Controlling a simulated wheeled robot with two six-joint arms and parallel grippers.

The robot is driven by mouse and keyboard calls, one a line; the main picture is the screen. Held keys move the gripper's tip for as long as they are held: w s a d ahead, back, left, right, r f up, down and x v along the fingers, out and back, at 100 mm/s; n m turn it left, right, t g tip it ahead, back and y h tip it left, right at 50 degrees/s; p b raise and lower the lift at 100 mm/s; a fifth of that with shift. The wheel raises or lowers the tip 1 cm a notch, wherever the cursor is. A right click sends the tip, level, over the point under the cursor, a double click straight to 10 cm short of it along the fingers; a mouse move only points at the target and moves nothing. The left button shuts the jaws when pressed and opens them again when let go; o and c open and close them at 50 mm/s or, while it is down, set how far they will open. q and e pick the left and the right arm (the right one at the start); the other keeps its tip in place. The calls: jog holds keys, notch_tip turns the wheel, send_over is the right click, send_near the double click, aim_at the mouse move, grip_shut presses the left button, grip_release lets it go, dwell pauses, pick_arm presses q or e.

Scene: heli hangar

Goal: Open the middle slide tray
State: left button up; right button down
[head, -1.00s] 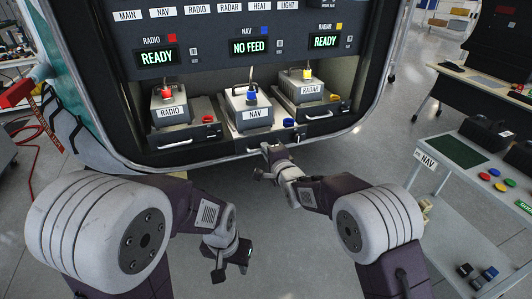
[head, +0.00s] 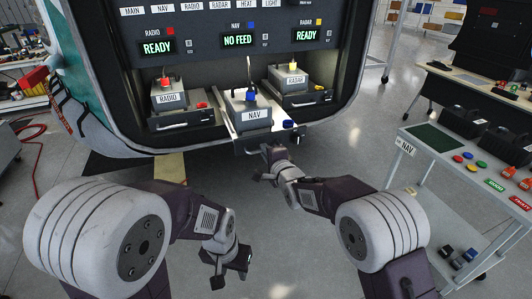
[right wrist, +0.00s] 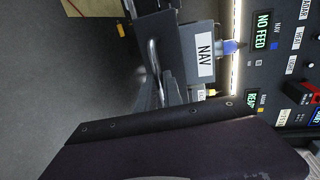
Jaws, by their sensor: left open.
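The middle slide tray (head: 246,141) sticks out of the console, further forward than the trays beside it. It carries a grey box labelled NAV (head: 252,113), with a blue plug on top and a blue knob beside it. The screen above reads NO FEED. My right gripper (head: 268,160) is at the tray's front, shut on its handle; the fingertips are hard to see. The right wrist view shows the metal handle (right wrist: 153,57) and the NAV label close by. My left gripper (head: 230,270) is open and empty, low over the floor, away from the tray.
The RADIO tray (head: 183,124) on the left and the RADAR tray (head: 318,101) on the right sit further in. The floor before the console is clear.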

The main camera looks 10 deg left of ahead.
jog(key=c, duration=1.5)
grip_release()
jog(key=v, duration=0.9)
jog(key=shift+b, duration=0.3)
